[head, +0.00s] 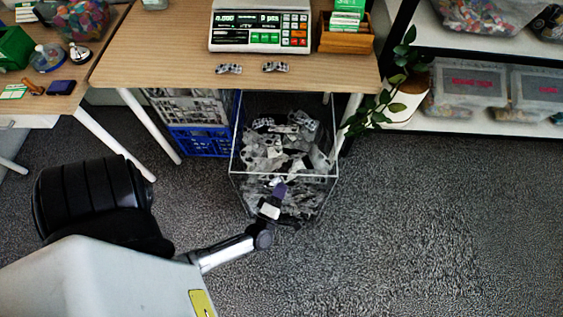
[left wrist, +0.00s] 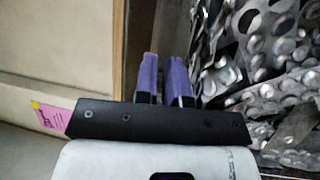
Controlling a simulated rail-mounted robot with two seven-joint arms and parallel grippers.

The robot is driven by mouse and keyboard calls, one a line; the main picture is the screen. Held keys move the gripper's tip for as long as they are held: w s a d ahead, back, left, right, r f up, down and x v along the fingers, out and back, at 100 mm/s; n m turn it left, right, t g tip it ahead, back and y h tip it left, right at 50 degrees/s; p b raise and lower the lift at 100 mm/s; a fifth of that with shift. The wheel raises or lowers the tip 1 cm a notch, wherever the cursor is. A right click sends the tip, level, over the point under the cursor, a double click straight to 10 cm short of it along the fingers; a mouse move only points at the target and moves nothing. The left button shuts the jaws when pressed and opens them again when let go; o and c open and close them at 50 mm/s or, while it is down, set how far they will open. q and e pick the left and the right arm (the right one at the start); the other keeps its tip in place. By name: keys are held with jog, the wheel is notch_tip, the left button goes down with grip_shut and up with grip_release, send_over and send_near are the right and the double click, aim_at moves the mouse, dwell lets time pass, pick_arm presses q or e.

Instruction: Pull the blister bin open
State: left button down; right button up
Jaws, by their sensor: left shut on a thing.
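The blister bin (head: 334,172) is a clear, open-topped box full of silvery empty blister packs (head: 285,140). It stands on the carpet under the table, its front part out beyond the table's edge. My left gripper (head: 278,190), with purple finger pads, is at the bin's front wall, shut on it. In the left wrist view the two fingers (left wrist: 166,80) point away from me with a narrow gap between them, and the blister packs (left wrist: 250,60) fill the right side. The clear wall between the pads is hard to make out. My right gripper is not in view.
A blue crate (head: 205,141) stands left of the bin. A potted plant (head: 398,98) and a white shelf (head: 470,124) are to the right. The table (head: 160,50) holds a scale (head: 258,24) and two blister packs. Carpet in front and right is clear.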

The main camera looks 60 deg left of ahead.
pick_arm(q)
jog(key=shift+s+d+r, duration=0.1)
jog(key=shift+s+d, duration=0.2)
jog(key=shift+d, duration=0.25)
jog(key=shift+s+d+r, duration=0.1)
jog(key=shift+s+d, duration=0.2)
jog(key=shift+d, duration=0.25)
jog(key=c, duration=1.2)
grip_release()
jog(key=shift+f, duration=0.15)
jog(key=shift+s, duration=0.15)
jog(key=p+v, duration=0.2)
jog(key=v, duration=1.1)
jog(key=shift+s+d+f, duration=0.1)
jog(key=shift+s+d, duration=0.1)
jog(key=shift+d, duration=0.05)
